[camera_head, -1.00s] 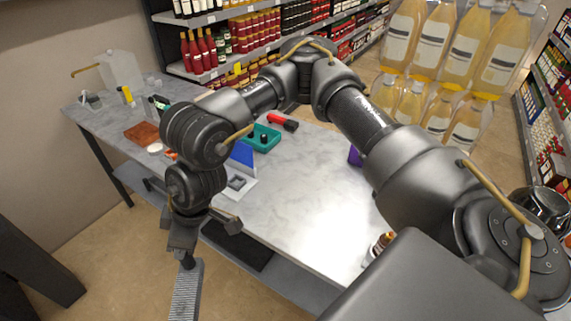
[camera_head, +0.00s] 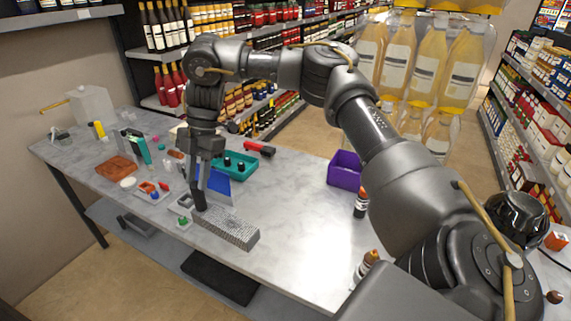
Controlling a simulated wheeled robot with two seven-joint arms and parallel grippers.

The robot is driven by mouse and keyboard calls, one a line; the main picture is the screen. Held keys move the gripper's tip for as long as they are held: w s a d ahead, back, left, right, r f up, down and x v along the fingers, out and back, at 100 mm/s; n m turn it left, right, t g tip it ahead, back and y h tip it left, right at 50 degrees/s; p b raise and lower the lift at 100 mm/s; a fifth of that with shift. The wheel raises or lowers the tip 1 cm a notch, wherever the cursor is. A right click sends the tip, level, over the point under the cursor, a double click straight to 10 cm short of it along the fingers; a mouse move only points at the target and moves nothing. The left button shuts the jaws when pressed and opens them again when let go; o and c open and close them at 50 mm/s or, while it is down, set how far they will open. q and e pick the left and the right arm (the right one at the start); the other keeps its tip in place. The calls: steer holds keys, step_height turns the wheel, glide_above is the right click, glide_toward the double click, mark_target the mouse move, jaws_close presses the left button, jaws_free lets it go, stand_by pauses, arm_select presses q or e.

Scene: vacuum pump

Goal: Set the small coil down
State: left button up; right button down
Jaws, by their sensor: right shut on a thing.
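The small coil is most likely the long grey, finely ribbed block (camera_head: 232,231). It lies flat, long side running to the lower right, at or just above the front edge of the marble-topped table (camera_head: 300,225); I cannot tell whether it touches the top. My right gripper (camera_head: 200,190) points down over its left end and is shut on a dark upright part there. The fingertips are small and partly merge with that dark part. My left gripper is not in view.
Close behind the block stands a blue panel (camera_head: 219,183). A teal tray (camera_head: 232,166), a red-and-black tool (camera_head: 258,148) and a purple bin (camera_head: 345,170) are further back. Small bottles (camera_head: 361,203) stand at right. Small parts and a brown block (camera_head: 117,167) lie left. Mid-right tabletop is clear.

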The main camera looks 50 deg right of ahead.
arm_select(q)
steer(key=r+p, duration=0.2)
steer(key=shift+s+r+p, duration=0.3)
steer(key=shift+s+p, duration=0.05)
arm_select(e)
steer(key=s+d+f, duration=0.3)
steer(key=d+f, duration=0.3)
steer(key=s+d+f, duration=0.3)
steer(key=d+f, duration=0.3)
steer(key=d, duration=0.1)
steer(key=shift+d+f+n, duration=0.15)
steer(key=shift+d+n, duration=0.1)
steer(key=shift+n, duration=0.05)
steer(key=c, duration=1.1)
jaws_free()
steer(key=shift+f, duration=0.1)
steer(key=shift+c, duration=0.2)
